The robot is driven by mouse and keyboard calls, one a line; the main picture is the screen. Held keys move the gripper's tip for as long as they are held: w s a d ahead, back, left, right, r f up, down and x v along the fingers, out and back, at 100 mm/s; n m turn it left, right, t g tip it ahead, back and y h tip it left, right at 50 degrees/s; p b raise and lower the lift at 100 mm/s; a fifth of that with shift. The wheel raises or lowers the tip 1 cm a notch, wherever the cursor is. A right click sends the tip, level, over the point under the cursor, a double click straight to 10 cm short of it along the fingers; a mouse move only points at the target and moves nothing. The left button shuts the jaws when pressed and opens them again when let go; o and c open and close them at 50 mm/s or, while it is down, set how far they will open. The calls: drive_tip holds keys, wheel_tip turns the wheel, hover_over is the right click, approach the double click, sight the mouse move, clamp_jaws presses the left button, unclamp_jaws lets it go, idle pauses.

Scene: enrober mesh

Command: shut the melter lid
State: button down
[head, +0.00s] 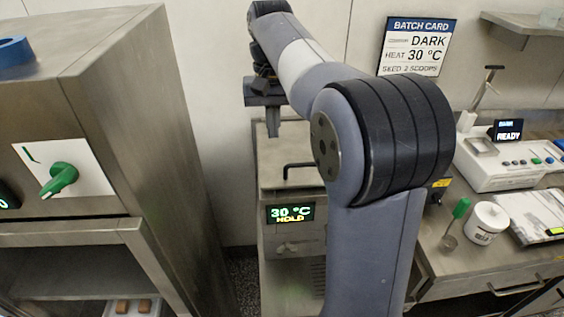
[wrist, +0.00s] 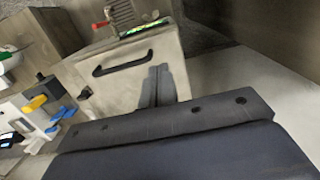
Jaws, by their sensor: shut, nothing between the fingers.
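The melter (head: 292,245) is a steel unit at the centre, with a front display (head: 290,213) reading "30 °C HOLD". Its pale metal lid (head: 278,173) appears to lie flat on top, with a black bar handle (head: 298,166) near the front edge. The wrist view also shows the lid (wrist: 115,88) and its handle (wrist: 122,63). My gripper (head: 272,129) is shut and empty, fingers pointing down over the rear part of the lid. In the wrist view the fingertips (wrist: 161,72) overlap the lid; whether they touch it is unclear. My arm hides the melter's right side.
A tall steel cabinet (head: 100,130) with a green knob (head: 60,179) stands close on the left. On the right, a bench (head: 460,262) holds a white device (head: 500,165), a white jar (head: 487,222) and a green-handled tool (head: 456,220). A batch card (head: 416,47) hangs on the wall.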

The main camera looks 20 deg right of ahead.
sight(275, 186)
drive_tip(key=f, duration=0.9)
drive_tip(key=s+f, duration=0.1)
drive_tip(key=f, duration=0.3)
drive_tip(key=shift+s+a+f+p, duration=0.1)
drive_tip(key=shift+a+f+p, duration=0.05)
drive_tip(key=shift+f+p, duration=0.25)
wheel_tip(275, 186, down, 3)
drive_tip(key=shift+s+r+b, duration=0.15)
drive_tip(key=shift+b, duration=0.7)
drive_tip(key=shift+s+f, duration=0.3)
drive_tip(key=shift+f, duration=0.15)
drive_tip(key=shift+r, duration=0.4)
wheel_tip(275, 186, up, 14)
drive_tip(key=p, duration=0.2)
drive_tip(key=shift+w+r+p, duration=0.2)
drive_tip(key=shift+w+p, duration=0.05)
drive_tip(key=shift+p, duration=0.1)
